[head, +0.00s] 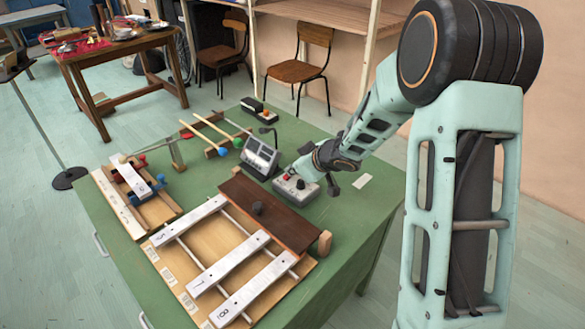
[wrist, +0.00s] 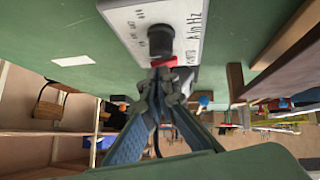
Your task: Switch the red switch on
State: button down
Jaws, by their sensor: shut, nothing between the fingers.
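In the head view the grey box (head: 297,194) rests on the green table, with a small patch of the red switch (head: 287,177) showing. My gripper (head: 293,171) reaches down to the box from the upper right. In the wrist view my gripper (wrist: 162,73) is shut and empty, its fingertips right at the red switch and partly covering it. I cannot tell whether they touch it, nor the switch's position.
A grey device with a screen (head: 262,155) stands left of the box. A dark brown board (head: 268,212) and a wooden frame with metal bars (head: 215,270) lie in front. Mallets (head: 212,138) lie behind. A white card (head: 362,181) lies to the right on clear green table (head: 345,215).

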jog(key=p, duration=0.3)
jog(key=shift+w+d+r, duration=0.1)
jog(key=shift+w, duration=0.05)
jog(key=shift+f+g, duration=0.3)
jog(key=shift+s+a+b, duration=0.4)
jog(key=shift+s+a, duration=0.2)
jog(key=shift+s, duration=0.05)
jog(key=shift+r, duration=0.1)
